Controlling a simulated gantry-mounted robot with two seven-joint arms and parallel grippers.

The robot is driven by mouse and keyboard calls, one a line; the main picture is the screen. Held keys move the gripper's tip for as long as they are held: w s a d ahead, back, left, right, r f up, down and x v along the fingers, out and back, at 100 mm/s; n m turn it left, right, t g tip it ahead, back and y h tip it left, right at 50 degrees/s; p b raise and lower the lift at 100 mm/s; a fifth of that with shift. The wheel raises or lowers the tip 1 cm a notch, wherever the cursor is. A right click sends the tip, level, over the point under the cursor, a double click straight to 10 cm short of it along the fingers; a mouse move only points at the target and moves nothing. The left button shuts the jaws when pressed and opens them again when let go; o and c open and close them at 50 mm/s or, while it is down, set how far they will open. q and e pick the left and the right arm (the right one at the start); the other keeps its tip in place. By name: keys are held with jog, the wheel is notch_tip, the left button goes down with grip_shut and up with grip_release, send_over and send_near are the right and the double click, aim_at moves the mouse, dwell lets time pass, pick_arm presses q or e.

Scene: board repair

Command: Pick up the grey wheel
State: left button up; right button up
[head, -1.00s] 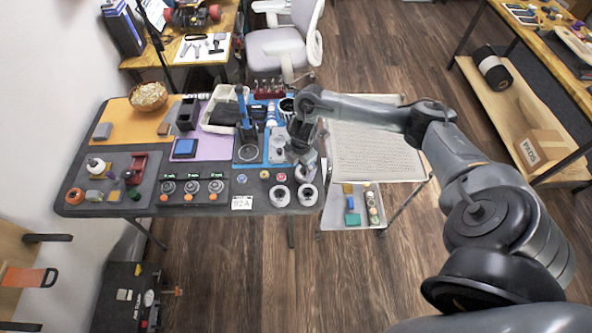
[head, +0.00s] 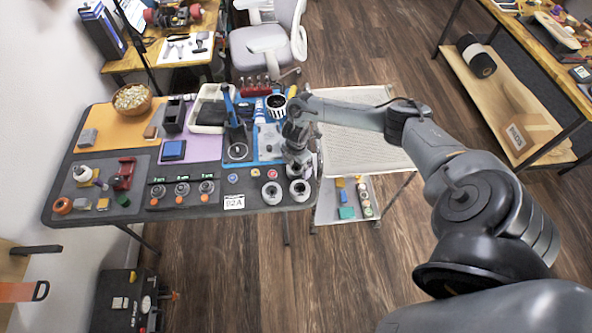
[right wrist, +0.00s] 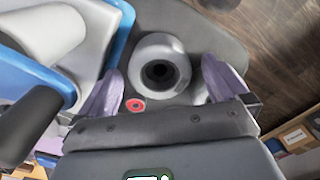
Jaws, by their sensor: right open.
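Grey wheels lie at the front right of the dark workbench; one wheel (head: 272,193) is left of another wheel (head: 299,190). My right gripper (head: 297,170) is just behind the right-hand wheel and hides part of the bench there. In the right wrist view, a grey wheel (right wrist: 160,70) with a dark centre hole shows ahead of and between the two spread fingers of the gripper (right wrist: 163,92). The fingers are open and empty. I cannot tell for sure which wheel of the head view this is. My left gripper is not in view.
A small red disc (right wrist: 135,105) lies close to the wheel. Blue tray parts (head: 237,140) stand left of my gripper. A row of dials (head: 182,190) and a white label card (head: 234,202) are further left. The bench edge is just in front of the wheels.

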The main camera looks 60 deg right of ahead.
jog(key=shift+f, duration=0.9)
jog(key=c, duration=1.1)
jog(key=shift+r, duration=0.15)
